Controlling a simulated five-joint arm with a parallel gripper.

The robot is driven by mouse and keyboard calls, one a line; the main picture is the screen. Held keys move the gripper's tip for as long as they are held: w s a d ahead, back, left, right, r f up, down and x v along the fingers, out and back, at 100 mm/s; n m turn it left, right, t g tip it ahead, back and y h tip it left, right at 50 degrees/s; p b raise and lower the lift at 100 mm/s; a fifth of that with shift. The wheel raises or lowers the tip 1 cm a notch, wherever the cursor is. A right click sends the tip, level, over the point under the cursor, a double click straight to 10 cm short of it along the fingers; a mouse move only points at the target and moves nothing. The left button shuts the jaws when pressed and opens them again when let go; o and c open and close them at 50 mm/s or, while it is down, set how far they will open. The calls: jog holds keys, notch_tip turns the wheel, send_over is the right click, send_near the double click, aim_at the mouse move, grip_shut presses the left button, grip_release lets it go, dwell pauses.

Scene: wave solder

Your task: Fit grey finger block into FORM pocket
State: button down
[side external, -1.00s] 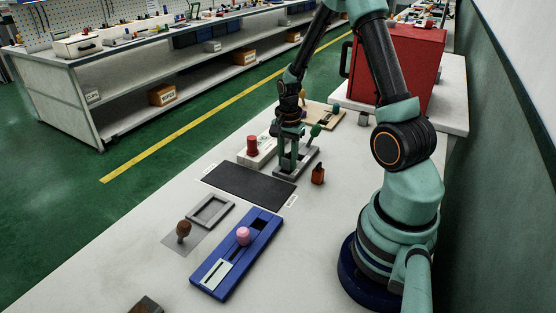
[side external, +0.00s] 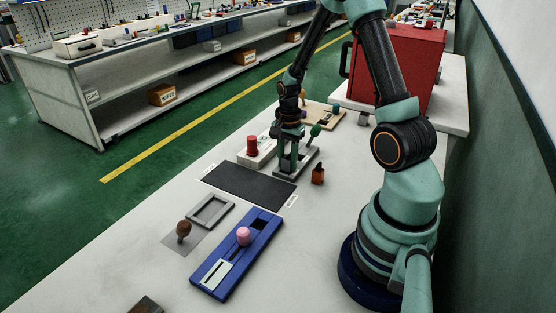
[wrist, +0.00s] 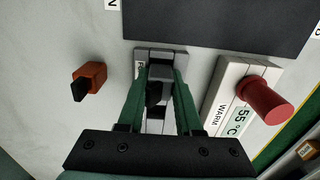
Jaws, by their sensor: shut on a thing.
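My gripper (side external: 288,164) points down at the grey form fixture (side external: 310,157) beyond the black mat. In the wrist view, its green fingers (wrist: 161,82) reach to the same fixture (wrist: 165,54), whose label is partly hidden by a finger. A dark grip (wrist: 155,97) shows between the fingers, and they are shut on it. I take it to be part of the grey finger block. The fingers hide most of the block and the pocket, so I cannot tell how deep it sits.
A white box (side external: 262,158) marked WARM with a red knob stands left of the fixture. A small orange block with a dark top (side external: 318,175) stands right of it. The black mat (side external: 250,185), blue tray (side external: 218,277) and grey frame (side external: 224,201) lie nearer. A red case (side external: 405,70) stands behind.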

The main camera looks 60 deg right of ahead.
aim_at(288, 157)
jog(key=shift+r, duration=0.1)
dwell(0.3)
jog(key=c, duration=0.5)
grip_release()
notch_tip(288, 157, up, 12)
dwell(0.4)
